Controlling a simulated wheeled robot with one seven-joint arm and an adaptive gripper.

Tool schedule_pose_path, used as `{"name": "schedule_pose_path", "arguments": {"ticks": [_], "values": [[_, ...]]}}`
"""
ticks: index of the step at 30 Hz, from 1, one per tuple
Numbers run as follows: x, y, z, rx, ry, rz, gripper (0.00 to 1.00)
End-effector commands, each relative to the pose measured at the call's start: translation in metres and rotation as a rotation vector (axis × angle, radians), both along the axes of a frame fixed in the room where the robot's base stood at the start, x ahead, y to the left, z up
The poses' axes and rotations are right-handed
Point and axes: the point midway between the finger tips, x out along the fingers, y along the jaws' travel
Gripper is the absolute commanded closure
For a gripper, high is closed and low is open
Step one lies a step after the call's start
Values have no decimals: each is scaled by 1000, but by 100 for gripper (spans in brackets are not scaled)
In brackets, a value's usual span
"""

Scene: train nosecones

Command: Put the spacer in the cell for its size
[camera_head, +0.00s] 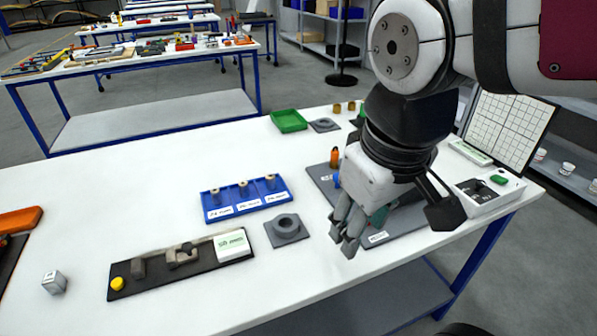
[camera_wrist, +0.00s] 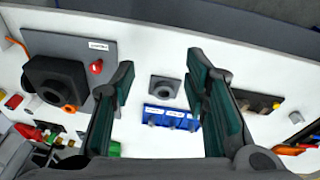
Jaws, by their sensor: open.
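The blue tray (camera_head: 233,212) stands on the white table, with three labelled cells and a small tan-topped cylindrical piece at each. The labels are too small to read surely. It also shows between my fingers in the wrist view (camera_wrist: 172,128). I cannot tell for certain which piece is the spacer. A grey square block with a round raised ring (camera_head: 287,228) sits just right of the tray, and shows above it in the wrist view (camera_wrist: 165,88). My gripper (camera_head: 346,236) is open and empty, above the table to the right of the block.
A grey plate (camera_head: 402,238) lies below my arm. A green tray (camera_head: 289,120) stands behind.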

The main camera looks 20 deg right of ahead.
Motion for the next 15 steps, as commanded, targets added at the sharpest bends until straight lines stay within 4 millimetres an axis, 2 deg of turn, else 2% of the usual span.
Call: {"name": "schedule_pose_path", "arguments": {"ticks": [3, 6, 15], "values": [[-19, 6, 1, 53, -52, -93, 58], [-27, 10, 1, 81, -73, -138, 58], [-31, 12, 0, 92, -80, -158, 58]]}}
